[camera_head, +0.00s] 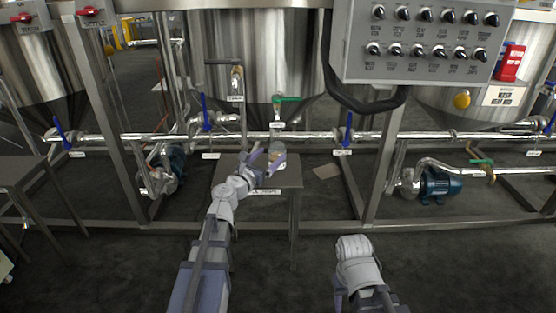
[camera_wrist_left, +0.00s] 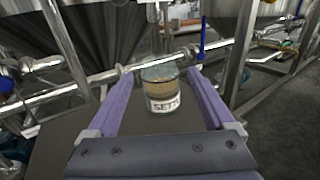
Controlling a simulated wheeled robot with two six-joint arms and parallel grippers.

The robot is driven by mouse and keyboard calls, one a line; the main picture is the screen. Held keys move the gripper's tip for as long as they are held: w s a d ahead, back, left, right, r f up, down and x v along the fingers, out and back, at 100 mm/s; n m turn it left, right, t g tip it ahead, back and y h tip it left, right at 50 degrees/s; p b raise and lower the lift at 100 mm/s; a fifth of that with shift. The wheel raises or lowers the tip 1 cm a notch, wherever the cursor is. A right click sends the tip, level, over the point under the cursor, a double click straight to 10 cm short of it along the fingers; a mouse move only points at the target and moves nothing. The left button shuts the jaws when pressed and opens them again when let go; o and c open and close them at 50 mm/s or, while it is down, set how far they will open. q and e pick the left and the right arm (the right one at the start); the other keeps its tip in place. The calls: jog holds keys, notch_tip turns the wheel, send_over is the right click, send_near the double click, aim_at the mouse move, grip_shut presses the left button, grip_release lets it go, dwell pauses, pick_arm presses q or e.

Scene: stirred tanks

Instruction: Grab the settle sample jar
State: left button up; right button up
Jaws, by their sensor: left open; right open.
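The settle sample jar (camera_head: 277,159) is a small clear jar with a pale lid, standing on a small metal stand (camera_head: 229,199) below a green-handled valve. In the left wrist view the jar (camera_wrist_left: 162,88) holds tan contents and shows a white label reading "SETT". My left gripper (camera_head: 267,161) is open at the jar. In the wrist view its two purple fingers (camera_wrist_left: 160,78) reach to either side of the jar, with narrow gaps visible on both sides. My right arm shows at the lower right of the head view, but its fingers are not seen.
A horizontal steel pipe (camera_head: 400,135) with blue-handled valves runs behind the stand. A control box (camera_head: 424,40) hangs at upper right. Steel frame legs (camera_head: 384,165) stand right of the stand. A blue pump (camera_head: 438,186) sits farther right. The front floor is mostly clear.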

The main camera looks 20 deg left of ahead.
aim_at(274, 150)
pick_arm(q)
jog(key=shift+r+x, duration=0.2)
jog(key=shift+x, duration=2.85)
jog(key=shift+a, duration=0.1)
grip_shut()
